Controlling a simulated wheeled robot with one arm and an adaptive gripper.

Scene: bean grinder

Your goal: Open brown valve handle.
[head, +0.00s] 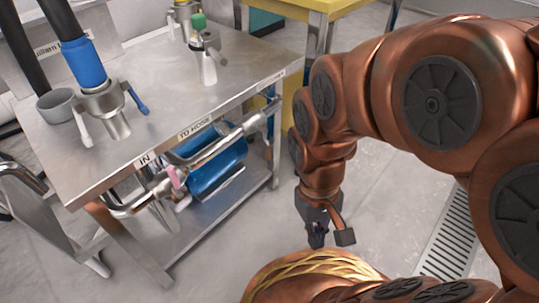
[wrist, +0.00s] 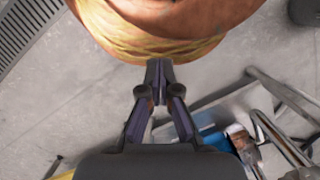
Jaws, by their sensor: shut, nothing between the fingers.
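My gripper (head: 317,240) hangs pointing down over the floor, to the right of the steel table and clear of it. In the wrist view my gripper (wrist: 158,70) has its fingertips together with nothing between them. No clearly brown valve handle shows in the head view. A small pink handle (head: 173,178) sits on the pipe below the table edge, well left of my gripper. In the wrist view a brownish part (wrist: 240,136) shows by the pipes at lower right; I cannot tell if it is a handle.
The steel table (head: 185,95) carries a grinder with a blue sleeve (head: 84,62), a blue handle (head: 138,99) and a green-topped fitting (head: 207,60). A blue cylinder (head: 215,165) lies on the lower shelf behind pipes. A yellow table (head: 310,8) stands behind. Floor between is clear.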

